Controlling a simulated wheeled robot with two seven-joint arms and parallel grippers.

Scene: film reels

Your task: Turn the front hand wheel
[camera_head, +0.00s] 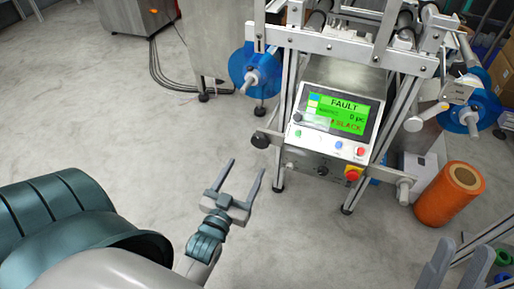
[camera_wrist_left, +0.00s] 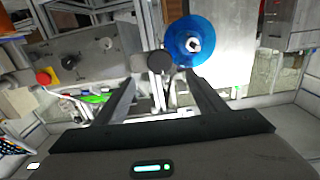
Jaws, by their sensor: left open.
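A dark round knob (camera_head: 261,140), which looks like the front hand wheel, sticks out at the left of the machine's front, below the control panel (camera_head: 335,118). In the left wrist view the dark knob (camera_wrist_left: 159,62) shows face-on, beyond and between the fingertips. My left gripper (camera_head: 247,165) is open and empty, in front of the knob and apart from it; its fingers (camera_wrist_left: 162,84) show spread in the wrist view. My right gripper (camera_head: 464,246) is at the lower right edge, its two fingers apart with nothing seen between them.
The panel screen (camera_head: 338,112) reads FAULT and SLACK. A red button (camera_head: 352,173) sits below it. Blue reels (camera_head: 252,72) (camera_head: 468,104) flank the machine. An orange roll (camera_head: 449,192) stands on the floor at right. The floor (camera_head: 150,130) at left is clear.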

